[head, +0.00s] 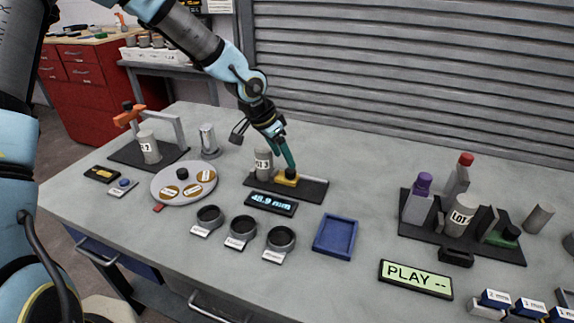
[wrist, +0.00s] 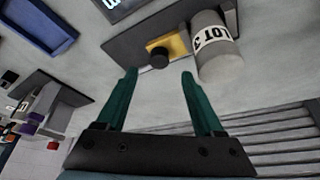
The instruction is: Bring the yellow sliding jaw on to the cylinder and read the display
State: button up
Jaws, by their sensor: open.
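The yellow sliding jaw (head: 287,181) with a black knob sits on a dark base plate (head: 316,190). The grey cylinder (head: 263,155), labelled LOT 3, stands upright on the same plate, just left of the jaw. The jaw (wrist: 178,44) and the cylinder (wrist: 216,66) are close together in the wrist view; I cannot tell whether they touch. The display (head: 271,204) in front of the plate seems to read 48.9 mm. My gripper (head: 284,162) is over the jaw. In the wrist view my gripper (wrist: 159,73) is open and empty, its fingers apart, with the black knob (wrist: 158,55) beyond the fingertips.
A round tray (head: 184,182) and an orange-handled clamp fixture (head: 133,116) stand left. Several dark cups (head: 241,228) and a blue tray (head: 336,236) lie in front. A shutter (head: 430,80) closes the back.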

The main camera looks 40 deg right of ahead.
jog(key=v, duration=0.5)
jog(key=shift+r, duration=0.2)
dwell(0.7)
jog(key=w+a+n+t+y, duration=0.1)
jog(key=w+a+n+y, duration=0.2)
jog(key=a, duration=0.8)
jog(key=w+a+n, duration=0.3)
jog(key=a+n, duration=0.1)
jog(key=a, duration=0.8)
jog(key=s+a+r+n, duration=0.1)
jog(key=s+a+n, duration=0.1)
jog(key=a+n, duration=0.3)
jog(key=s+a+r+n+y, duration=0.1)
jog(key=a+n, duration=0.4)
jog(key=a, duration=0.9)
jog(key=shift+s+a+r+t, duration=0.3)
jog(key=shift+s+r, duration=0.35)
jog(key=shift+s, duration=0.55)
